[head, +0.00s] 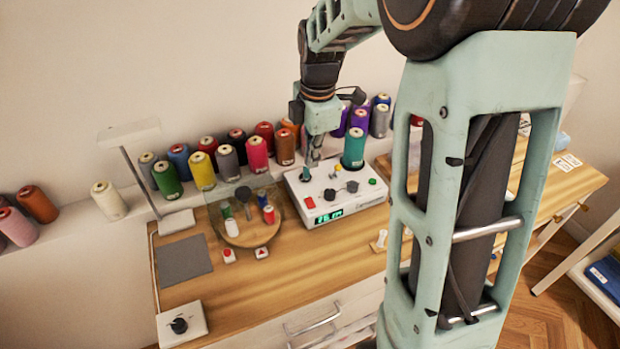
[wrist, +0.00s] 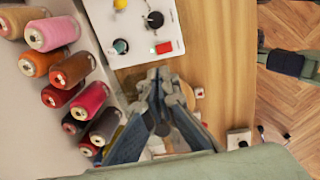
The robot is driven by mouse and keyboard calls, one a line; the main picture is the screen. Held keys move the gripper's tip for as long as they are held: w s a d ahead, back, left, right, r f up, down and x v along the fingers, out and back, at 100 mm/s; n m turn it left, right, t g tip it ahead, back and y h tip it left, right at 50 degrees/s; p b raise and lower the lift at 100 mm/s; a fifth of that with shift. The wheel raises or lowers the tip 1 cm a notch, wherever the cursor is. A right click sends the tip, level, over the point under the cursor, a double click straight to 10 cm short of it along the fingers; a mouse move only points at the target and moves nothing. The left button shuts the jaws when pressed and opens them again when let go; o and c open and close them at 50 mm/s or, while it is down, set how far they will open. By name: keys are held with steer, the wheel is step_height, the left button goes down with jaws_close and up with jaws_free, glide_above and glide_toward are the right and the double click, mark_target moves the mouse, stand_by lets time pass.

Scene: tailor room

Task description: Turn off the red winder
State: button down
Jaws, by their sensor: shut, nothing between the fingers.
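A white control box (head: 345,205) stands on the wooden table, with a green-lit display (head: 328,216), a red switch (head: 310,202), black knobs (head: 330,194) and a teal spool (head: 353,148) at its back. In the wrist view the box (wrist: 110,22) is at the top, with its red switch (wrist: 163,48) near the edge. I cannot tell for certain which part is the red winder. My gripper (head: 313,162) points down over the box's back left in the head view. In the wrist view its shut, empty fingers (wrist: 158,82) are beside the box edge.
A round wooden stand (head: 250,234) with small spools and a clear shield is left of the box. Two small red-marked buttons (head: 228,255) sit before it. Thread cones (head: 202,170) line the back shelf. A grey mat (head: 185,260) and a knob box (head: 182,325) are at left.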

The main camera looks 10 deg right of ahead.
mark_target(311, 204)
steer(key=f, duration=0.4)
steer(key=w+f, duration=0.1)
steer(key=f, duration=0.8)
steer(key=shift+w+a+f, duration=0.1)
steer(key=shift+w+a, duration=0.1)
steer(key=shift+w, duration=0.1)
steer(key=shift+f, duration=0.1)
steer(key=shift+f, duration=0.1)
steer(key=shift+w+f, duration=0.2)
steer(key=shift+f, duration=0.1)
steer(key=shift+s, duration=0.2)
steer(key=shift+s+d, duration=0.15)
steer(key=shift+s, duration=0.55)
steer(key=shift+r, duration=0.15)
